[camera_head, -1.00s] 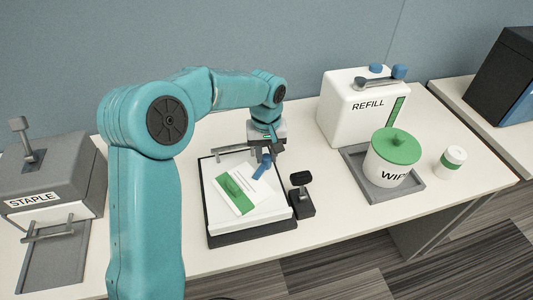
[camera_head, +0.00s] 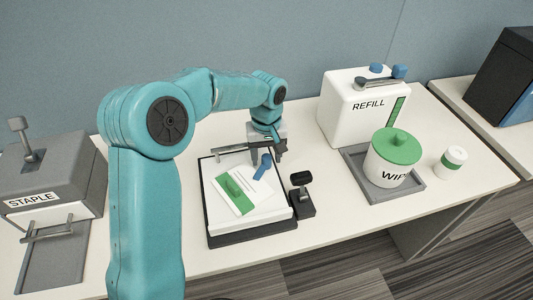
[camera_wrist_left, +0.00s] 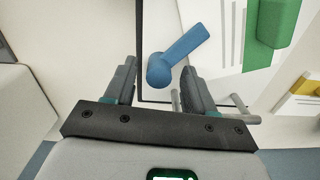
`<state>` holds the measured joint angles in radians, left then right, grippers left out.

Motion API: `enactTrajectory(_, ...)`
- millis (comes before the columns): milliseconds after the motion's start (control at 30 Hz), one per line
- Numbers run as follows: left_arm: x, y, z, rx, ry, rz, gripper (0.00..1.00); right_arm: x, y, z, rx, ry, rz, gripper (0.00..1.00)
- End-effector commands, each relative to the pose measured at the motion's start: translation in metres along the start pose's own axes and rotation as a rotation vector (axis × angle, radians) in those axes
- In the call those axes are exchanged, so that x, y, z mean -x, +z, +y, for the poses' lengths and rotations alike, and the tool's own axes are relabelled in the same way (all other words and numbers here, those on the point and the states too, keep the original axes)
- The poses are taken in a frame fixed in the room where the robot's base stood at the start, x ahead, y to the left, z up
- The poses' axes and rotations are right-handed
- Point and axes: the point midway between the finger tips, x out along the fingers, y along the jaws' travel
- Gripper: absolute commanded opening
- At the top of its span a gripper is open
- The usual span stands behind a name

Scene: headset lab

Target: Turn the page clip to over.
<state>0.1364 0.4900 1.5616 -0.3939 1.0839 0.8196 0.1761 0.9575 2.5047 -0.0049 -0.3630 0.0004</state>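The blue page clip (camera_head: 263,167) lies at the back right of the white page stack (camera_head: 217,183) with its arm slanting over the page. In the left wrist view the clip (camera_wrist_left: 182,54) shows a round end near my fingertips and a flat arm reaching up and right over the white sheet. My left gripper (camera_head: 267,157) is open above the clip's rear end. In the left wrist view the fingers of this gripper (camera_wrist_left: 158,78) stand apart on either side of the round end. I cannot tell whether they touch it. My right gripper is not in view.
A small black stamp-like object (camera_head: 302,196) stands right of the page tray. A grey tray (camera_head: 355,160) holds the WIPE tub (camera_head: 385,170). The white REFILL box (camera_head: 350,115) stands behind. The grey STAPLE machine (camera_head: 50,175) is at left. A white jar (camera_head: 452,162) is at right.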

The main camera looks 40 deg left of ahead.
Motion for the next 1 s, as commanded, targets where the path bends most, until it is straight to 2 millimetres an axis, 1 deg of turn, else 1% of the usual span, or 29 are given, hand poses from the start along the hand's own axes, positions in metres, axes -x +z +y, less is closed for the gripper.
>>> enactTrajectory(167, 0.008, -0.002, 0.001, 0.000, 0.004, 0.006, 0.55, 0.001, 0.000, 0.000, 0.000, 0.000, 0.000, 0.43)
enactTrajectory(267, 0.024, -0.002, 0.001, -0.001, 0.006, 0.008, 0.55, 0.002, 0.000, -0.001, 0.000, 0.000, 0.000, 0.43)
enactTrajectory(367, 0.049, -0.002, 0.001, 0.000, 0.006, 0.010, 0.55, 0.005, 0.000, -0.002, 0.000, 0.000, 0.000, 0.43)
enactTrajectory(500, 0.089, -0.001, 0.001, 0.000, 0.007, 0.007, 0.55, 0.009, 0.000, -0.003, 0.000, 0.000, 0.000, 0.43)
enactTrajectory(600, 0.114, -0.001, 0.001, 0.000, 0.005, 0.005, 0.55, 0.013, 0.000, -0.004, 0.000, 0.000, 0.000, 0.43)
enactTrajectory(700, 0.135, -0.001, 0.001, 0.000, 0.004, 0.003, 0.55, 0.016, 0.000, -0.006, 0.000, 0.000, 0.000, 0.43)
enactTrajectory(833, 0.154, -0.001, 0.000, 0.000, 0.002, 0.001, 0.55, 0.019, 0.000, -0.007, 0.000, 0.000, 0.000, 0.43)
enactTrajectory(1000, 0.163, 0.000, 0.000, 0.000, 0.001, 0.000, 0.55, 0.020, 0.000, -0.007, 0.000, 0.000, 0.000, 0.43)
